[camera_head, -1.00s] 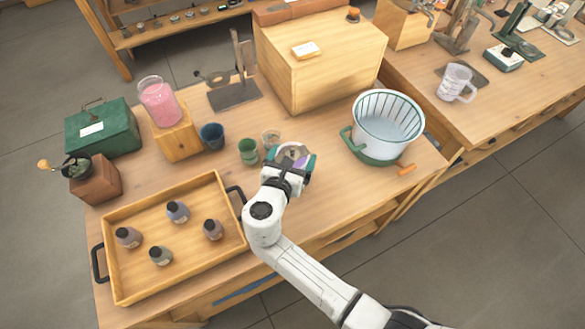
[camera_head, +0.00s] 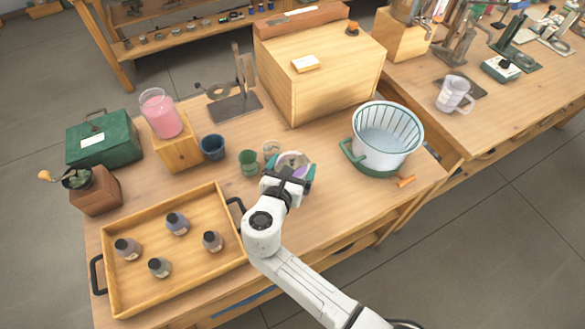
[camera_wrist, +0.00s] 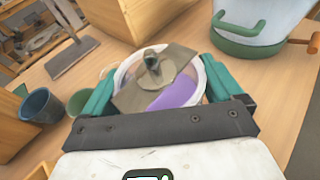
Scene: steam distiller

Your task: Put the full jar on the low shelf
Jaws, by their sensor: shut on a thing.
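My gripper (camera_wrist: 160,85) is shut on a round jar with a pale rim and purple contents (camera_wrist: 180,96). Its teal fingers press on the jar's two sides. A grey-brown clasp or lid piece with a knob crosses the jar's top, so its fill is partly hidden. In the head view my gripper (camera_head: 292,172) and this jar (camera_head: 293,158) are over the workbench, right of the small cups. I cannot tell whether the jar touches the bench. A glass jar of pink contents (camera_head: 160,114) stands on a wooden block at the left. A low shelf (camera_head: 200,38) with small jars is at the back.
Blue (camera_head: 212,147) and green (camera_head: 249,162) cups stand left of my gripper. A wooden tray (camera_head: 190,262) with several small bottles is front left. A white tub (camera_head: 385,138) stands right, a large wooden box (camera_head: 320,75) behind. Bare bench lies between gripper and tub.

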